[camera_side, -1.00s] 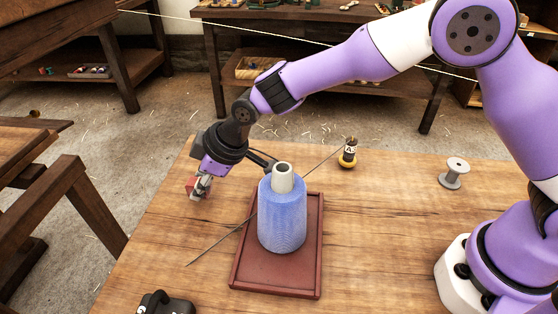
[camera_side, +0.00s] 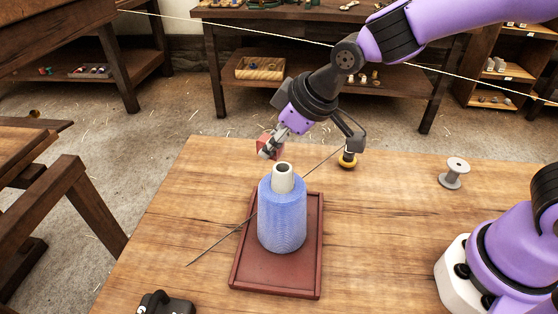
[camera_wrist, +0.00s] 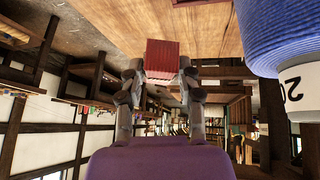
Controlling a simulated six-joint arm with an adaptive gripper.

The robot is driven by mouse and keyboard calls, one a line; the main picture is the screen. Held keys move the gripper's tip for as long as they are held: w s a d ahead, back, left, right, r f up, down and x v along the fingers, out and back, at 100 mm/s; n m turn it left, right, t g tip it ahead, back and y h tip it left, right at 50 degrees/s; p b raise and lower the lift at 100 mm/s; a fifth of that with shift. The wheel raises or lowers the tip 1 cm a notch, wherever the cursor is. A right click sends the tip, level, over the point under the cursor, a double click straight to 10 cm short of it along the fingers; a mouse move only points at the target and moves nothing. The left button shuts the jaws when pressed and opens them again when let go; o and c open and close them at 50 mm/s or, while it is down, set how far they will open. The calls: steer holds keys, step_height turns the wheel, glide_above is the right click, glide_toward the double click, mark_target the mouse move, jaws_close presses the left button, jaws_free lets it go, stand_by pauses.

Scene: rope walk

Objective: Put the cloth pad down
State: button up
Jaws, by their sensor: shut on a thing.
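The cloth pad is a small red block-like piece. In the side view the pad (camera_side: 264,146) is up in the air, behind and just left of the top of the blue twine spool. My gripper (camera_side: 272,147) is shut on it and tilted down to the left. In the wrist view the pad (camera_wrist: 162,57) sits between the two fingertips of my gripper (camera_wrist: 160,74), with its ribbed red face showing. The pad is clear of the table in the side view; part of it is hidden behind the fingers.
The blue spool (camera_side: 282,215) stands on a dark red tray (camera_side: 275,279); it also fills the wrist view's right (camera_wrist: 283,35). A thin dark rod (camera_side: 210,248) lies behind it. A grey reel (camera_side: 454,173) stands right. The table's left is bare.

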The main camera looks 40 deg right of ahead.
steer(key=w+d+f, duration=0.4)
steer(key=d, duration=0.1)
steer(key=w+d+f, duration=0.2)
steer(key=shift+w+d, duration=0.1)
steer(key=shift+d, duration=0.3)
steer(key=shift+f, duration=2.05)
steer(key=shift+f, duration=0.1)
steer(key=o, duration=1)
steer(key=shift+c, duration=0.2)
